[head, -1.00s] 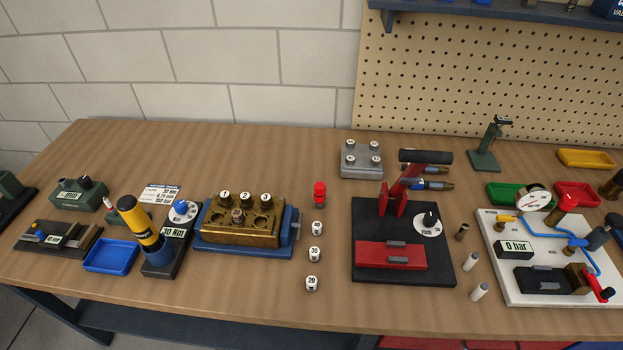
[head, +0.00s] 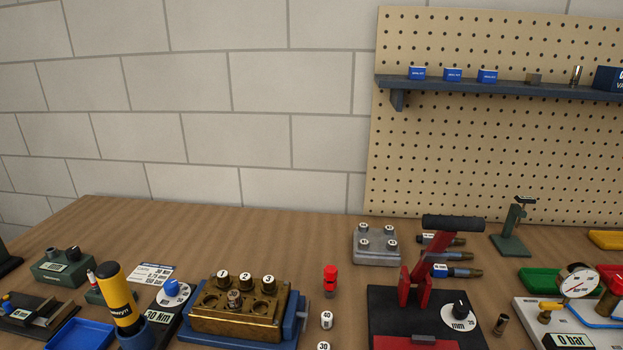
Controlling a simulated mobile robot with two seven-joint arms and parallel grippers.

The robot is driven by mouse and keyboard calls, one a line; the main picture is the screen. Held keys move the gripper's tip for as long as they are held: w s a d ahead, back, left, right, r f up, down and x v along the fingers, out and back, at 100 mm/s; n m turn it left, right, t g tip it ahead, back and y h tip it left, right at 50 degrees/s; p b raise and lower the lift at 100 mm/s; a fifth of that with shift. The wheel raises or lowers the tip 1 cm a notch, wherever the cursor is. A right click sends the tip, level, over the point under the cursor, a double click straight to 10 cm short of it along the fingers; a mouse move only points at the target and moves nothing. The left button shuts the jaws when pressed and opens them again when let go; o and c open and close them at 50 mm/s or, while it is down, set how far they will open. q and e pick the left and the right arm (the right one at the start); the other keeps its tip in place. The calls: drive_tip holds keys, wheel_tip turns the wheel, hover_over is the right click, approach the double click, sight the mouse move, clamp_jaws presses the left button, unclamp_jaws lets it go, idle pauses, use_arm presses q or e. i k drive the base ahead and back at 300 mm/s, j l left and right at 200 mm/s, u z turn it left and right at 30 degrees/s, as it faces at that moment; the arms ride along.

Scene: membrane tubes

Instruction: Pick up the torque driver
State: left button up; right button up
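The torque driver (head: 117,297) has a yellow handle with a black top and a dark blue lower collar. It stands slightly tilted at the left front of the bench, its lower end reaching toward the bottom of the head view. It appears to sit on a dark base with a "30 Nm" label (head: 159,316) and a white dial with a blue knob (head: 172,289). Neither of my grippers shows in the head view.
A brass block with numbered caps (head: 237,308) sits in a blue fixture right of the driver. A blue tray (head: 80,335) lies at its left. A green box (head: 62,266) stands behind left. The bench's back left is clear.

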sight(110, 278)
drive_tip(key=u, duration=1.3)
